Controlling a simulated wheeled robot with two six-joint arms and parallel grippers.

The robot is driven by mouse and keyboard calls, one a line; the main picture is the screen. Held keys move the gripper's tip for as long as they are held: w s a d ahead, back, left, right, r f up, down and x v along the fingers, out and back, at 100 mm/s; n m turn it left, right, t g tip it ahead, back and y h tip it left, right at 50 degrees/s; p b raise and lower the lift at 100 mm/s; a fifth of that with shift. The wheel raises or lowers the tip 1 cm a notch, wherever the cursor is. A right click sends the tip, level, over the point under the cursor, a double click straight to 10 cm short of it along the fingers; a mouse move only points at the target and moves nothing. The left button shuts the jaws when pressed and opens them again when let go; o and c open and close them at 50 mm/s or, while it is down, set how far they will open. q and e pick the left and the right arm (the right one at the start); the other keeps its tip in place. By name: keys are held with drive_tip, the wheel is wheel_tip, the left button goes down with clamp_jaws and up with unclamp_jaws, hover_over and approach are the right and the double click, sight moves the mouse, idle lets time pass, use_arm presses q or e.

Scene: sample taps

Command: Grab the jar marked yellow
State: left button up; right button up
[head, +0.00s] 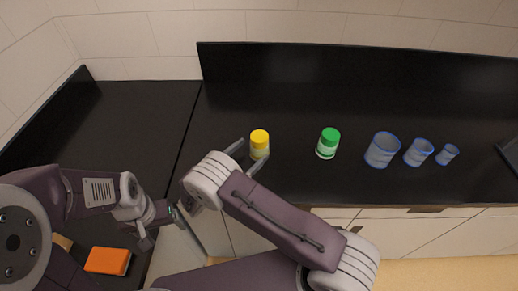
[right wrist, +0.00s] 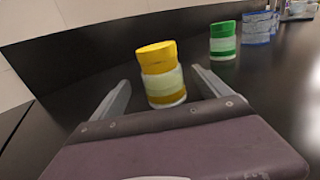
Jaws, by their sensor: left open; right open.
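The jar marked yellow (head: 259,144) stands upright on the black counter, with a yellow lid and a pale label band. In the right wrist view the yellow jar (right wrist: 162,75) stands between and slightly beyond the fingers. My right gripper (head: 246,153) is open, with its fingers to either side of the yellow jar; it also shows in the right wrist view (right wrist: 160,95). I cannot tell whether a finger touches the jar. My left gripper (head: 160,222) is open and empty at the lower left, well away from the jar.
A green-lidded jar (head: 328,143) stands to the right of the yellow jar. Several blue-rimmed beakers (head: 382,150) stand further right. An orange block (head: 108,261) lies at the lower left. The counter (head: 290,110) behind the jars is clear, up to a black backsplash.

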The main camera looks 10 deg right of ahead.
sight(264, 141)
drive_tip(key=shift+w+d+f, duration=0.1)
drive_tip(key=shift+d, duration=0.4)
drive_tip(key=p+x, duration=0.1)
drive_tip(key=x, duration=0.5)
drive_tip(key=shift+a+p, duration=0.1)
drive_tip(key=shift+p, duration=0.2)
drive_tip(key=shift+w+d+f, duration=0.1)
drive_tip(key=shift+w+d, duration=0.2)
drive_tip(key=shift+d, duration=0.05)
drive_tip(key=shift+a, duration=0.1)
drive_tip(key=c, duration=1.8)
